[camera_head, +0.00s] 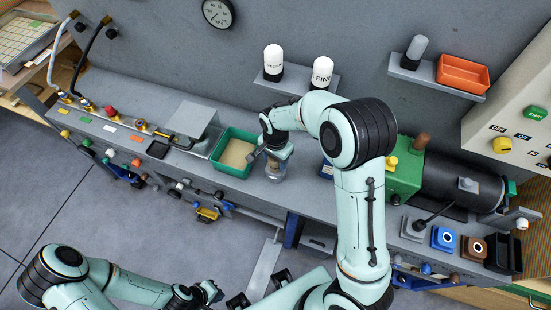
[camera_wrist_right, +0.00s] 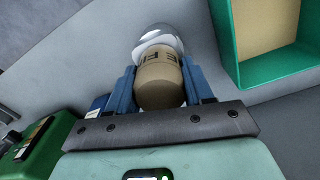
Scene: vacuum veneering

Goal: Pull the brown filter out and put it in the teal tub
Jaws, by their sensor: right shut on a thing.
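The brown filter (camera_wrist_right: 158,78) is a tan cylinder with dark marks, between the blue fingers of my right gripper (camera_wrist_right: 160,88) in the right wrist view. The gripper is shut on it. A clear rounded bowl (camera_wrist_right: 158,38) is just beyond the filter's far end; I cannot tell whether the filter is still partly inside it. In the head view my right gripper (camera_head: 274,152) is over the clear bowl (camera_head: 276,171) and hides most of the filter. The teal tub (camera_head: 220,163), with a tan bottom, stands just left of it. My left gripper (camera_head: 212,292) is low in front, its fingers unclear.
A grey metal box (camera_head: 191,119) stands left of the tub. A green and black pump (camera_head: 450,180) is on the bench to the right. A wall shelf (camera_head: 297,80) with two white-capped bottles is behind my right arm. Valves and knobs line the bench's front edge.

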